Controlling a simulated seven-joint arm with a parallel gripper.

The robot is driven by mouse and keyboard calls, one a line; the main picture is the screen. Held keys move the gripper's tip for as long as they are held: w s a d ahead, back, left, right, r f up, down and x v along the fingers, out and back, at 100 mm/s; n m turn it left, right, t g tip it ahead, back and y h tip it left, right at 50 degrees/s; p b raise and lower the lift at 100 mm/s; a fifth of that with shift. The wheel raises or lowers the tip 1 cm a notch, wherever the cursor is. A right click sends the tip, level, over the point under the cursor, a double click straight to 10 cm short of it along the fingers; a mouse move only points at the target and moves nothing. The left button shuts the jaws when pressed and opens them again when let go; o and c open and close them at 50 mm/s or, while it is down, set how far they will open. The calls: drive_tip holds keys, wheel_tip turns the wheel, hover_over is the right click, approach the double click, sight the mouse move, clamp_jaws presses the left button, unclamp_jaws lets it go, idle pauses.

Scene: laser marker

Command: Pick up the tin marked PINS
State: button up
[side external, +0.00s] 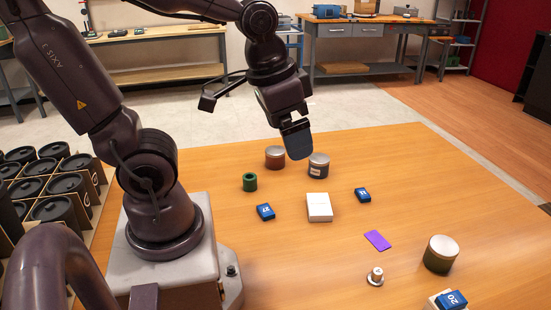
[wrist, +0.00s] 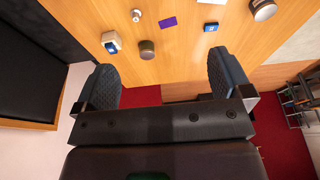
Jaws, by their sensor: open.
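Three lidded tins stand upright on the wooden table. One is reddish-brown (side external: 275,157), one dark blue-grey with a pale label (side external: 319,167), and one olive green (side external: 440,256) at the right. I cannot read PINS on any of them. My gripper (side external: 299,155) hangs in the air, appearing in front of the gap between the first two tins, and touches nothing visible. In the wrist view my gripper (wrist: 162,62) is open and empty. That view shows the olive tin (wrist: 146,52) beyond the left finger and a labelled tin (wrist: 263,10) at the top right.
A white box (side external: 319,208) lies mid-table between blue numbered blocks (side external: 265,212) (side external: 362,195). A green ring (side external: 250,182), a purple card (side external: 377,240), a small metal fitting (side external: 375,277) and a block marked 20 (side external: 452,299) are also there. A crate of black canisters (side external: 50,185) stands left.

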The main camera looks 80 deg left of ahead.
drive_tip(key=w+a+f+m+g+y, duration=0.1)
drive_tip(key=a+f+g+y, duration=0.15)
drive_tip(key=a+f, duration=0.3)
drive_tip(key=w+a+f+m+g+y, duration=0.1)
drive_tip(key=w+a+f+g+y, duration=0.1)
drive_tip(key=a+f+g, duration=0.3)
drive_tip(key=m+y, duration=0.8)
drive_tip(key=m, duration=0.5)
approach(278, 154)
drive_tip(key=shift+t+h, duration=0.25)
drive_tip(key=shift+t, duration=0.1)
drive_tip(key=s, duration=0.1)
drive_tip(key=s+d, duration=0.1)
drive_tip(key=s, duration=0.2)
drive_tip(key=shift+s+d+f, duration=0.25)
drive_tip(key=shift+s+f, duration=0.05)
drive_tip(key=shift+f, duration=0.05)
drive_tip(key=w, duration=0.1)
drive_tip(key=m+t, duration=0.1)
drive_tip(key=w+a, duration=0.1)
drive_tip(key=shift+w+r+m+t+y, duration=0.3)
drive_tip(key=shift+w+r+t+y, duration=0.1)
drive_tip(key=shift+w+a, duration=0.15)
drive_tip(key=shift+a, duration=0.15)
drive_tip(key=x, duration=1.2)
drive_tip(key=shift+a+f, duration=0.2)
drive_tip(key=c, duration=1.1)
drive_tip(key=shift+r, duration=0.15)
